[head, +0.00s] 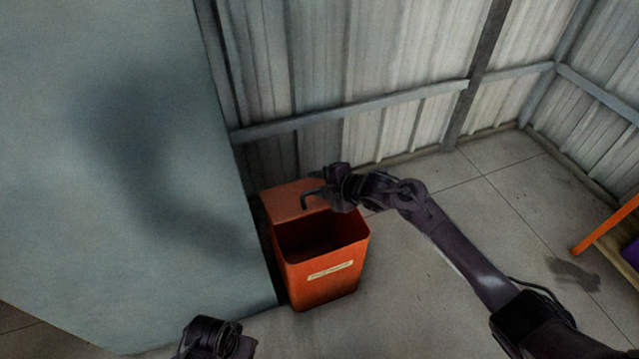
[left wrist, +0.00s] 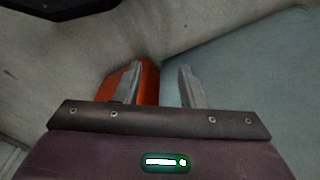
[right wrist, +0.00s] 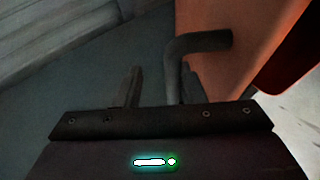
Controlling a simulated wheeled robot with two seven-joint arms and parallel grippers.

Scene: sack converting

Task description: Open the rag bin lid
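The orange rag bin (head: 325,285) stands on the floor against the grey panel, with a pale label on its front. Its lid (head: 283,203) is up at the back, and the dark inside shows. My right gripper (head: 318,190) is at the lid's upper right, by the dark bent handle (head: 305,202). In the right wrist view the handle (right wrist: 205,41) sticks out from the lid (right wrist: 265,35), its bent end beside the right finger; the fingers are apart, and contact is unclear. My left gripper (left wrist: 158,85) is open and empty; the bin (left wrist: 148,82) shows beyond it.
A large grey-blue panel (head: 110,170) stands close on the bin's left. A corrugated metal wall (head: 400,60) with rails is behind. An orange-edged table (head: 605,226) is at the far right. The floor right of the bin is clear.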

